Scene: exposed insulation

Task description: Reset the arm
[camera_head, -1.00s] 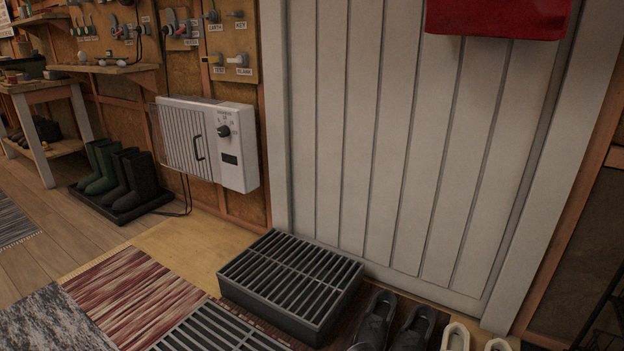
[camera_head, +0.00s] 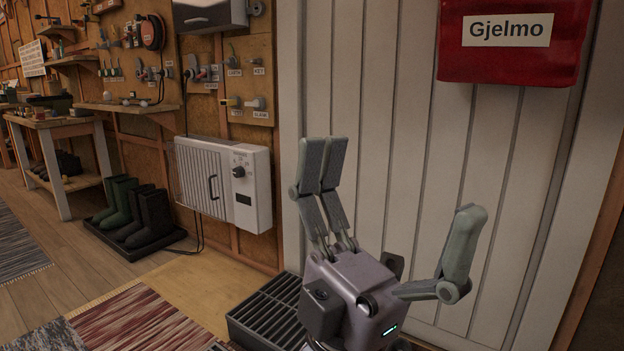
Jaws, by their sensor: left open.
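My left gripper (camera_head: 400,190) is in the lower middle of the head view, pointing up in front of the white plank door (camera_head: 375,90). Its fingers are spread wide apart, with nothing between them. The gripper's body hides part of a dark slatted grate box (camera_head: 265,310) on the floor. My right gripper is not in the view.
A white panel heater (camera_head: 222,185) hangs on the wall left of the door. A red bag (camera_head: 510,60) labelled "Gjelmo" hangs on the door. Boots stand in a black tray (camera_head: 132,243). A workbench (camera_head: 62,160) is at the left. Striped rugs (camera_head: 140,318) lie on the wooden floor.

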